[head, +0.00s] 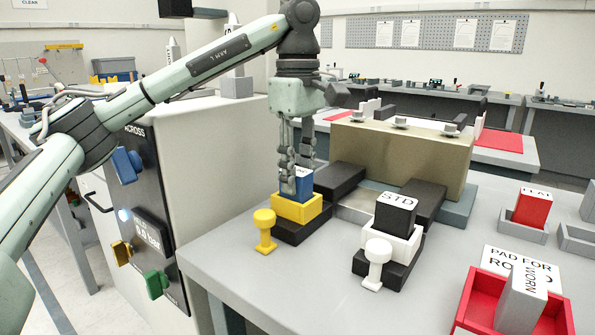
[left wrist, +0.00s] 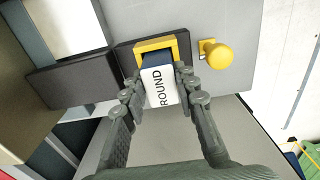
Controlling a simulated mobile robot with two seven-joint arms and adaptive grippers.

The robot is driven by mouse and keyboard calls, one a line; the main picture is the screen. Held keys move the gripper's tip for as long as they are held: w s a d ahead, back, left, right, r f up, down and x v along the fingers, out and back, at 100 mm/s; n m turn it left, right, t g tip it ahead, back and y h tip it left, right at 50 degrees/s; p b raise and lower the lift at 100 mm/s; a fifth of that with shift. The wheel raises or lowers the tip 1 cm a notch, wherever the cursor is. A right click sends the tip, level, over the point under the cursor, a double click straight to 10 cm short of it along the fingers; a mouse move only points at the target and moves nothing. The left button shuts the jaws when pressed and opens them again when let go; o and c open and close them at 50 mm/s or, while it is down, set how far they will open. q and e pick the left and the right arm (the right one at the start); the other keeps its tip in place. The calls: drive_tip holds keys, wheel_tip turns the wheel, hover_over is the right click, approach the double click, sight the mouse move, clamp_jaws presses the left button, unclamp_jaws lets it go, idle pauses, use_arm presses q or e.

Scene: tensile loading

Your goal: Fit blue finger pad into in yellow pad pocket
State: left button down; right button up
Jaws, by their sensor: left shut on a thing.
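The blue finger pad (head: 304,184) stands upright at the mouth of the yellow pad pocket (head: 297,210). Its white top reads ROUND in the left wrist view (left wrist: 160,88). My left gripper (head: 297,180) points down and is shut on the pad, with one finger on each side. In the left wrist view the yellow pocket (left wrist: 182,47) rims the pad's far end. The pad's lower part is hidden by the pocket's front wall, so I cannot tell how deep it sits. My right gripper is not in view.
A yellow knob (head: 265,228) stands in front of the pocket. To the right, a black STD pad (head: 396,214) sits in a white pocket (head: 391,243) with a white knob (head: 376,262). A red tray (head: 474,299) holds a grey WORN pad (head: 521,299). A beige block (head: 400,150) stands behind.

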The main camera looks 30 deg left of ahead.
use_arm(q)
drive_tip(key=c, duration=1.2)
unclamp_jaws()
wheel_tip(320, 180, up, 12)
drive_tip(key=shift+r, duration=0.1)
